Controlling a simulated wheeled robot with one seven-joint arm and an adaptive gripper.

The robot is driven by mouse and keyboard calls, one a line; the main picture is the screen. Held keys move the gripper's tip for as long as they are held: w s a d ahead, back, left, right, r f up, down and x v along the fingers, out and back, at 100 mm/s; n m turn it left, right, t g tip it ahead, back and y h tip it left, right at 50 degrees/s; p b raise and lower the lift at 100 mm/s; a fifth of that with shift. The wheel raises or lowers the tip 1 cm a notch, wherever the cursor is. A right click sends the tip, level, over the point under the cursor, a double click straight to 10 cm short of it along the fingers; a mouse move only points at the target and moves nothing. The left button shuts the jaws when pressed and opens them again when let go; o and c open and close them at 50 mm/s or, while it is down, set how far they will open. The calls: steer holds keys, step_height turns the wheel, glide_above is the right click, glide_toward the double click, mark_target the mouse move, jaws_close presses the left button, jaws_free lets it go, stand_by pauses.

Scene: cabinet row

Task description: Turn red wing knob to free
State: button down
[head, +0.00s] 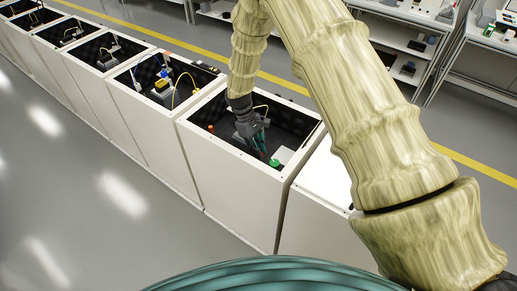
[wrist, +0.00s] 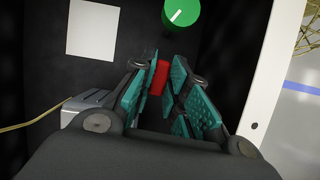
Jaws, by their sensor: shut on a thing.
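The red wing knob (wrist: 159,77) shows as a narrow red block between the teal finger pads of my gripper (wrist: 172,92) in the wrist view. My gripper is shut on it, with the pads on either side. Part of the knob is hidden by the fingers, so I cannot tell its turn angle. In the head view my gripper (head: 262,146) reaches down into the open top of a white cabinet (head: 238,160). The red wing knob cannot be made out there behind the gripper.
A green round knob with a white line (wrist: 181,14) sits just beyond the fingertips. A white square plate (wrist: 93,30) lies at upper left, and a grey block (wrist: 92,103) with a yellow cable is left of the gripper. A small orange-red knob (head: 211,129) stands near the cabinet's left wall.

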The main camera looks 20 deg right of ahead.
steer(key=shift+s+a+f+n, duration=0.15)
steer(key=shift+s+f+n, duration=0.15)
steer(key=shift+n, duration=0.3)
steer(key=c, duration=1.7)
jaws_free()
steer(key=o, duration=0.3)
steer(key=shift+w, duration=0.3)
steer(key=shift+r, duration=0.25)
steer(key=v, duration=1.1)
steer(key=shift+a+r, duration=0.25)
steer(key=shift+a, duration=0.05)
